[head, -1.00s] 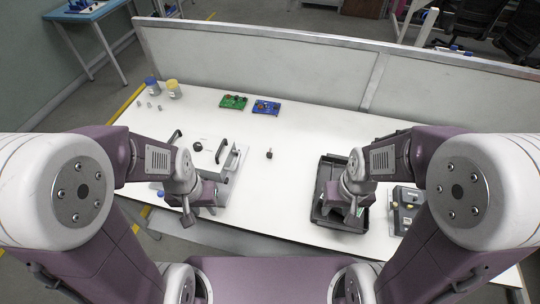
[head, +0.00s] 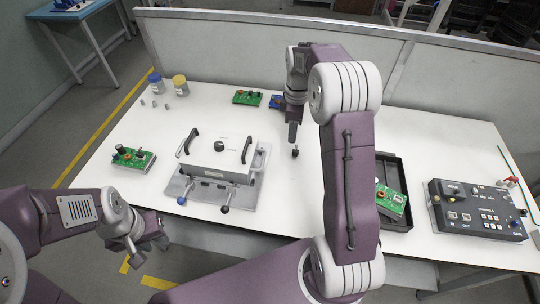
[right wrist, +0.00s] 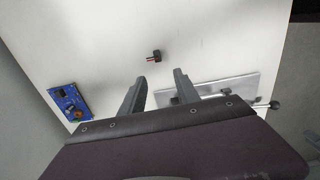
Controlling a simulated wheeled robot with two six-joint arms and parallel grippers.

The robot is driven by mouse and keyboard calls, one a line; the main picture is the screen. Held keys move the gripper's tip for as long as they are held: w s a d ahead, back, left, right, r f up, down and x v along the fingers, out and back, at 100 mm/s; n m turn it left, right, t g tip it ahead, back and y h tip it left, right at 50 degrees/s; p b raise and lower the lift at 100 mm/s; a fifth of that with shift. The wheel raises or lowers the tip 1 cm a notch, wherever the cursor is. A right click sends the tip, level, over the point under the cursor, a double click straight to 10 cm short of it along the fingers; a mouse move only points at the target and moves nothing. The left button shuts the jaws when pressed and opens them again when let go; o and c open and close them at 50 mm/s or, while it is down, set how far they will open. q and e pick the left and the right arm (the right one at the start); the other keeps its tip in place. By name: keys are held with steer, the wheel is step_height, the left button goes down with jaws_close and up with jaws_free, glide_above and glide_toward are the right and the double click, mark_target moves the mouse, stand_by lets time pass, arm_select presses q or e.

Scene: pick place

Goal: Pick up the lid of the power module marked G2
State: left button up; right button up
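I can read no G2 mark in these frames. A white box with black handles and a round dark knob on top, which may be the lidded module (head: 205,165), sits on a grey metal base at left centre in the head view. Its base edge (right wrist: 225,92) seems to show in the right wrist view. My right gripper (head: 293,142) points down right of the box. My left gripper (head: 140,250) is at the front left; its fingers are unclear.
A blue board (right wrist: 68,100) and a green board (head: 248,97) lie at the back. Another green board (head: 133,157) lies left. A black tray (head: 397,165) holds a green board, with a dark control box (head: 477,210) to its right. Jars (head: 180,85) stand at back left.

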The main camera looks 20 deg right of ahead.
mark_target(296, 151)
steer(key=shift+s+d+f, duration=0.3)
steer(key=shift+d+f, duration=0.05)
steer(key=shift+d, duration=0.25)
steer(key=shift+s+d, duration=0.2)
steer(key=shift+d, duration=0.05)
steer(key=shift+f, duration=0.3)
steer(key=f, duration=0.2)
steer(key=shift+w+a+f+b, duration=0.1)
steer(key=shift+a+f+b, duration=0.2)
steer(key=shift+b, duration=0.1)
steer(key=shift+d+f, duration=0.15)
steer(key=shift+f, duration=0.4)
step_height(296, 151, down, 4)
steer(key=shift+d+f+b, duration=0.1)
steer(key=shift+b, duration=0.35)
steer(key=shift+w+f, duration=0.1)
steer(key=shift+f, duration=0.1)
arm_select(q)
steer(key=shift+s+d+f, duration=0.1)
steer(key=shift+d+f, duration=0.1)
steer(key=shift+f, duration=0.25)
steer(key=shift+s+d+f, duration=0.1)
steer(key=shift+d+f, duration=0.05)
steer(key=shift+f, duration=0.25)
arm_select(e)
jaws_close()
